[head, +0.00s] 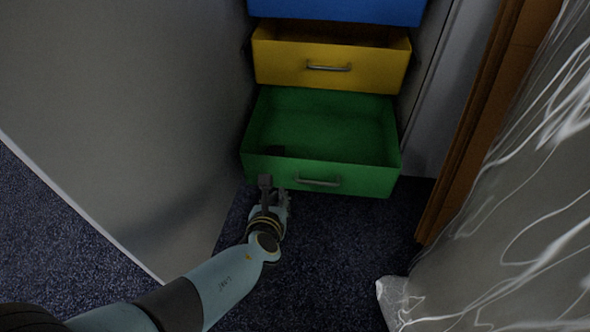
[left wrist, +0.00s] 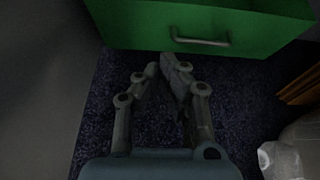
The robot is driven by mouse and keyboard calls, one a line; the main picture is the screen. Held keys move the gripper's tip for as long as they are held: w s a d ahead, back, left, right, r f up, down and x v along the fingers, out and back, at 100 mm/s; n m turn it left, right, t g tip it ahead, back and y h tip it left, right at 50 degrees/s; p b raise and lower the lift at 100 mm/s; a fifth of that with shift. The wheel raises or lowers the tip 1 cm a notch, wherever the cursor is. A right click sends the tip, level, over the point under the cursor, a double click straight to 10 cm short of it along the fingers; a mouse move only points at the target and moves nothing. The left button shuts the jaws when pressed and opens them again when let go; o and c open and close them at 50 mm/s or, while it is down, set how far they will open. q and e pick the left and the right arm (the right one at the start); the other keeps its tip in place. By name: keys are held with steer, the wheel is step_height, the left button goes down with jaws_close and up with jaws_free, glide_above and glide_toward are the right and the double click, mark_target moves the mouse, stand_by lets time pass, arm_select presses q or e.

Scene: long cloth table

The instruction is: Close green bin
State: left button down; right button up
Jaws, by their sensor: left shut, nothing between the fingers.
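The green bin (head: 330,179) is the lowest drawer of a stack and is pulled out, with its inside showing from above. My left gripper (head: 271,184) is at the left part of the bin's front, left of the handle. In the left wrist view the gripper (left wrist: 168,72) is shut and empty, just below the bin's front face (left wrist: 150,28); I cannot tell whether it touches. The right gripper is not in view.
A yellow drawer (head: 285,62), partly open, and a blue drawer (head: 340,8) are above. A grey panel (head: 120,100) stands at the left. A brown wooden edge (head: 480,120) and clear plastic wrapping (head: 510,220) are at the right. Dark blue carpet (head: 330,255) is free in front.

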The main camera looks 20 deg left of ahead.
arm_select(q)
steer(key=b, duration=0.2)
glide_toward(289, 164)
steer(key=b+x, duration=0.1)
steer(key=x, duration=0.1)
steer(key=b+x, duration=0.2)
steer(key=x, duration=0.1)
steer(key=shift+s+f, duration=0.15)
steer(key=shift+f, duration=0.2)
steer(key=shift+w+a, duration=0.15)
steer(key=shift+w, duration=0.4)
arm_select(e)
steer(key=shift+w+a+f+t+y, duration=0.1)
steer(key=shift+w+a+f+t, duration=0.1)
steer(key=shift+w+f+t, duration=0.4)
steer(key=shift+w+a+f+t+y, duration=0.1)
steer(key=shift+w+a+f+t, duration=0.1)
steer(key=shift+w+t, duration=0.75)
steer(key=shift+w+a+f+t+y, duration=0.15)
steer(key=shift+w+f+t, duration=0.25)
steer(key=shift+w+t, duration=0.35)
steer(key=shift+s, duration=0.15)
